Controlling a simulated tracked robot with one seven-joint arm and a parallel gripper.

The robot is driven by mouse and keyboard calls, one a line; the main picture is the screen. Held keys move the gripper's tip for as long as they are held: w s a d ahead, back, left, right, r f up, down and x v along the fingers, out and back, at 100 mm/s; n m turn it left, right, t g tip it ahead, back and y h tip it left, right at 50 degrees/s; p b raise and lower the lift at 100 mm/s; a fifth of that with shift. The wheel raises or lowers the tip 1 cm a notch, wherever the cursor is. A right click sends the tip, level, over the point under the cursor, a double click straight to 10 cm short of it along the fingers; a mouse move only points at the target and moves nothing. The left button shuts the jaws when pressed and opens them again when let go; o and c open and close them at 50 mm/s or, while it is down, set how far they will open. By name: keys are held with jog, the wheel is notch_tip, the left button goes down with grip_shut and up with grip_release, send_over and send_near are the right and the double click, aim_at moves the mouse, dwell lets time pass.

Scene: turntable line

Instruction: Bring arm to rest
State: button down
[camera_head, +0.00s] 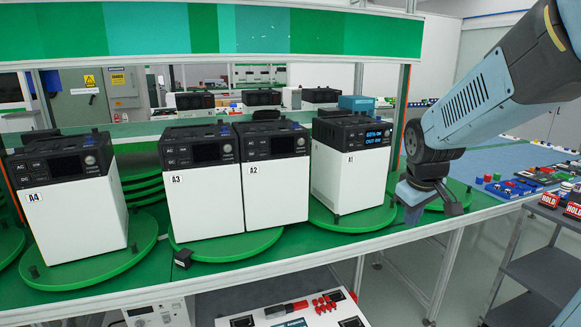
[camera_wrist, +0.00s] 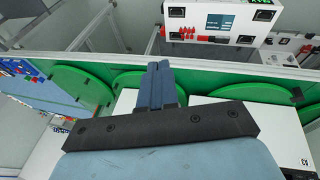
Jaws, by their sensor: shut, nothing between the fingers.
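My arm (camera_head: 480,95) reaches in from the upper right in the head view. My gripper (camera_head: 412,212) hangs at the table's front edge, to the right of the white unit A1 (camera_head: 338,180) and apart from it. In the wrist view my gripper (camera_wrist: 161,68) has its two blue-grey fingers together, with nothing between them. White units with black tops labelled A4 (camera_head: 75,215), A3 (camera_head: 203,205) and A2 (camera_head: 277,190) stand upright on green round plates to the left of A1.
The green table has a pale front rail (camera_head: 330,246). A white instrument panel (camera_head: 300,312) with red connectors sits below it. At right are a blue mat (camera_head: 500,158) with small coloured parts and a grey cart (camera_head: 545,272) with red HOLD signs. A green beam (camera_head: 210,30) spans overhead.

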jog(key=s+a+r+m, duration=0.2)
jog(key=s+r, duration=0.1)
jog(key=s, duration=0.4)
jog(key=s+a+r+m+t+y, duration=0.1)
jog(key=s+a+r+m, duration=0.1)
jog(key=s, duration=0.6)
notch_tip(320, 180, up, 2)
jog(key=shift+m+t, duration=0.3)
jog(key=shift+m, duration=0.2)
jog(key=c, duration=1.8)
grip_release()
jog(key=shift+c, duration=0.2)
